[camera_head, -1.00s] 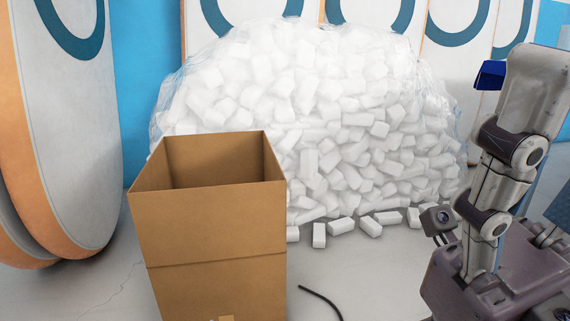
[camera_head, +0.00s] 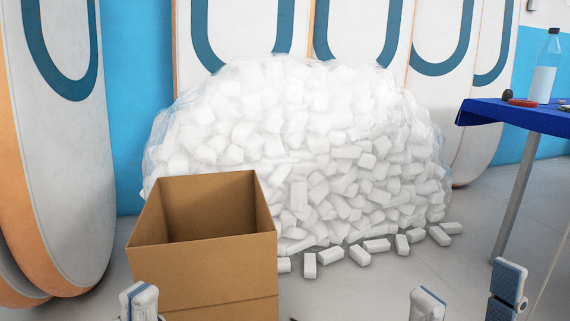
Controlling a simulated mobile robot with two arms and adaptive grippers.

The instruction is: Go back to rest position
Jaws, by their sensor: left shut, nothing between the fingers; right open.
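My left gripper (camera_head: 139,301) shows at the bottom left of the head view, in front of the cardboard box's lower left side. Its pale fingertips are together, with nothing seen between them. My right gripper (camera_head: 468,294) is at the bottom right, over the grey floor. Its two blue-and-white fingers stand wide apart with nothing between them. The lower parts of both grippers and the arms behind them are cut off by the bottom edge.
An open, empty-looking cardboard box (camera_head: 207,275) stands at left centre. Behind it is a large wrapped heap of white foam blocks (camera_head: 310,150), with several loose on the floor. A blue-topped table (camera_head: 500,112) holds a bottle (camera_head: 545,68) at right. Tall boards (camera_head: 62,150) line the wall.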

